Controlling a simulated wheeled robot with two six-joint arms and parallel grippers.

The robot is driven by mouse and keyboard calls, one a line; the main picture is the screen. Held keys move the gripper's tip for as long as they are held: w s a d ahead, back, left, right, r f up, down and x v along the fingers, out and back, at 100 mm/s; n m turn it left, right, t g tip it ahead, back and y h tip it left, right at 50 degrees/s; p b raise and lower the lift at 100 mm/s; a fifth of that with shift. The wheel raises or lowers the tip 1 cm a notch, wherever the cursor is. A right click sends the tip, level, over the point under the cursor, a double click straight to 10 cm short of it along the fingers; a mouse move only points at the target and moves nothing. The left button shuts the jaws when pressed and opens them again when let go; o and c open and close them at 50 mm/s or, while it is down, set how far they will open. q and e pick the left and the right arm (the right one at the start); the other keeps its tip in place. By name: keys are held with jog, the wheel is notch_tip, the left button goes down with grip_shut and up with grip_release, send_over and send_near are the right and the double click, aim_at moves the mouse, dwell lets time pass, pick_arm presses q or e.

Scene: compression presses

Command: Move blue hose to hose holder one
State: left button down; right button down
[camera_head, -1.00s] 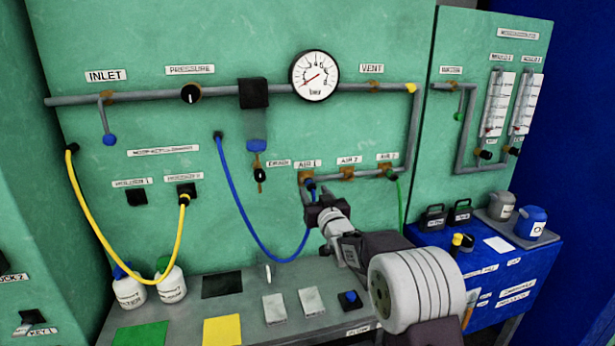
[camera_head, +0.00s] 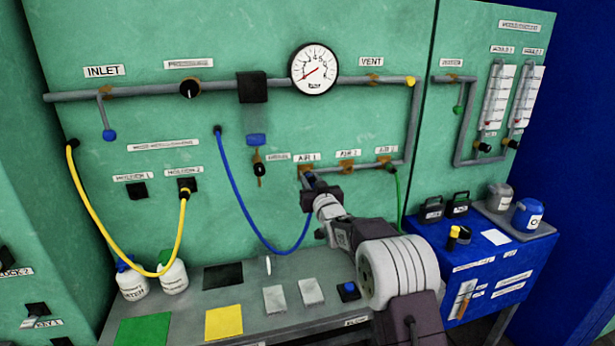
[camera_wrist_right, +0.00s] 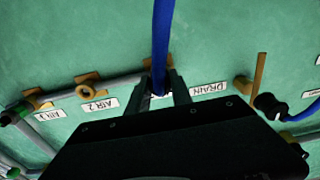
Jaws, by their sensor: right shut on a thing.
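The blue hose (camera_head: 241,214) hangs in a loop from a fitting on the green panel, its other end up at the AIR 1 outlet (camera_head: 307,171). My right gripper (camera_head: 313,185) is shut on the blue hose near that end. In the right wrist view, the hose (camera_wrist_right: 161,35) runs between the two fingers (camera_wrist_right: 161,88); whether its tip is still seated in the outlet is hidden. Hose holder one (camera_head: 138,191) is a black, empty square socket at the left. The holder beside it (camera_head: 187,185) holds the yellow hose (camera_head: 88,208). My left gripper is not in view.
A grey bench (camera_head: 190,311) with coloured pads and two white bottles stands below the panel. A valve (camera_head: 259,169) hangs between the outlet and the holders. A green hose (camera_head: 398,199) is right of my gripper. The panel face around holder one is mostly clear.

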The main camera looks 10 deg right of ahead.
jog(key=shift+s+f, duration=0.15)
jog(key=shift+s, duration=0.05)
jog(key=shift+s+b, duration=0.55)
jog(key=shift+s, duration=0.05)
jog(key=shift+s+b, duration=0.3)
jog(key=shift+b, duration=0.05)
jog(key=shift+s+b, duration=0.4)
jog(key=shift+s, duration=0.15)
jog(key=shift+r, duration=0.2)
jog(key=s+b, duration=0.2)
jog(key=s, duration=0.2)
jog(key=shift+d+b, duration=0.1)
jog(key=shift+b, duration=0.3)
